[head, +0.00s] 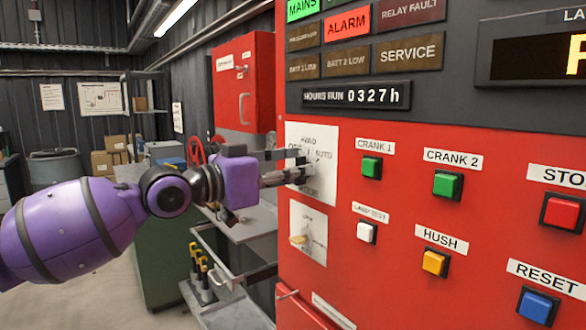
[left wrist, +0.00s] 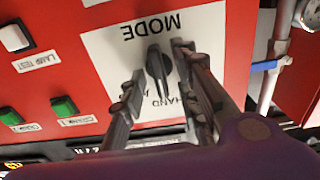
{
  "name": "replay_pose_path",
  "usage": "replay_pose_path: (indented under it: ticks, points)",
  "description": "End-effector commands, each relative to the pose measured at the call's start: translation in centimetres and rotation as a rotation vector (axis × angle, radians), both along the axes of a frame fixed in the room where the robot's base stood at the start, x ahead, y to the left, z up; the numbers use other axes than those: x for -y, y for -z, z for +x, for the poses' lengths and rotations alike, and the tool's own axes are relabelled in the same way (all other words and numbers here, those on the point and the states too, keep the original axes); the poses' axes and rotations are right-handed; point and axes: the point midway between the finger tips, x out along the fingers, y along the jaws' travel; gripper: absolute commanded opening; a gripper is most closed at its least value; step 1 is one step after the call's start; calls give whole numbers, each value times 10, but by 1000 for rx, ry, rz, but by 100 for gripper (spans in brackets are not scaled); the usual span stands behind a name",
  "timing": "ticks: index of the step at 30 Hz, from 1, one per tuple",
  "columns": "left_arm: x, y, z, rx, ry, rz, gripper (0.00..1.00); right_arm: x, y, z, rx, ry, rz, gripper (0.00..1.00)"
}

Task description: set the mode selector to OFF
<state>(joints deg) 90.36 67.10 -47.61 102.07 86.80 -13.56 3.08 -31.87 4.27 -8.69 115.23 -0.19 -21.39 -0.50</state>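The mode selector is a dark knob (left wrist: 157,66) on a white plate (head: 325,135) on the red panel. The plate reads HAND, AUTO and MODE in the head view; the OFF label is partly hidden by my gripper. In the left wrist view the plate is upside down. The knob stands roughly vertical there, its lower end toward the HAND side; its exact setting is hard to read. My left gripper (head: 299,166) is at the plate, its fingers (left wrist: 155,66) open on either side of the knob. The right finger looks close to it; contact cannot be told. My right gripper is not in view.
A second selector (head: 298,240) sits below on its own plate. Green crank buttons (head: 371,167), a white lamp test button (head: 366,232) and a yellow hush button (head: 435,262) are to the right. A red wall box (head: 244,80) and a grey bench (head: 250,225) stand left of the panel.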

Motion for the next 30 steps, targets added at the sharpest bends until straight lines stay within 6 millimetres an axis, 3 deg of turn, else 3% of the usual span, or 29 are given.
replay_pose_path:
  ticks: [1, 8, 20, 30]
  points:
    - [0, 0, 0, 0, 0, 0, 28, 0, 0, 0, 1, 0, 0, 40]
    - [0, 0, 0, -1, 0, -1, 0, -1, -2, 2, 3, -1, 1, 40]
    - [0, -1, 0, -32, 0, -23, 0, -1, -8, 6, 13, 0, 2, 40]
    - [-1, -5, 0, -207, 0, -154, 0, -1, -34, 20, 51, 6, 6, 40]
